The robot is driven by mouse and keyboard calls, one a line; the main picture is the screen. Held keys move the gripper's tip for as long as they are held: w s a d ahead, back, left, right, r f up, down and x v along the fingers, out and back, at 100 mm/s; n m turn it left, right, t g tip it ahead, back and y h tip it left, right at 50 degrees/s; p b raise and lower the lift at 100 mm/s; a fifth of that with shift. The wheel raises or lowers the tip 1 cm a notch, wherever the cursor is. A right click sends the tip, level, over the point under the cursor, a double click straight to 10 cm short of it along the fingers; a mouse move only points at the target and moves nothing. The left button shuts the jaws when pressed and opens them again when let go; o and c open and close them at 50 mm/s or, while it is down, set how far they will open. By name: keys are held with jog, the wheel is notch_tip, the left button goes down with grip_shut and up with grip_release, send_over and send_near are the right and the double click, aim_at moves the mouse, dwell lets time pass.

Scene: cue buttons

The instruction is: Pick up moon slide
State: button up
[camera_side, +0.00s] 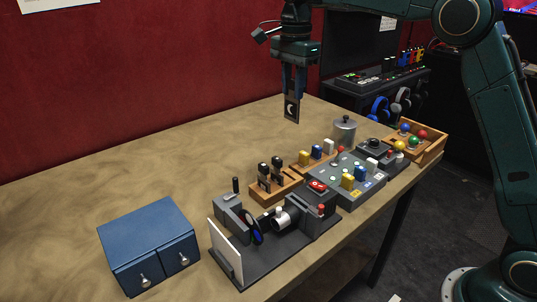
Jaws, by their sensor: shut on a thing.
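The moon slide (291,109) is a small dark plate with a white crescent on it. It hangs upright in my gripper (293,93), whose fingers are shut on its upper part. My gripper points down and holds the slide above the back part of the table, clear of the things below it.
Below stand a wooden rack with dark stamp-like pieces (272,182), a grey button panel (345,182), a metal pot (344,129) and a projector-like device with a white screen (226,254). A blue drawer box (148,244) stands front left. The table's left side is clear.

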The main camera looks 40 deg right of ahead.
jog(key=shift+s+a, duration=0.1)
dwell(0.7)
jog(key=s+a+f, duration=0.7)
jog(key=s+a, duration=0.1)
jog(key=s, duration=0.4)
jog(key=shift+s+a+f, duration=0.2)
jog(key=shift+a+f, duration=0.05)
jog(key=shift+f, duration=0.1)
jog(key=shift+f, duration=0.15)
jog(key=shift+f, duration=1.7)
jog(key=shift+f, duration=1.6)
dwell(2.3)
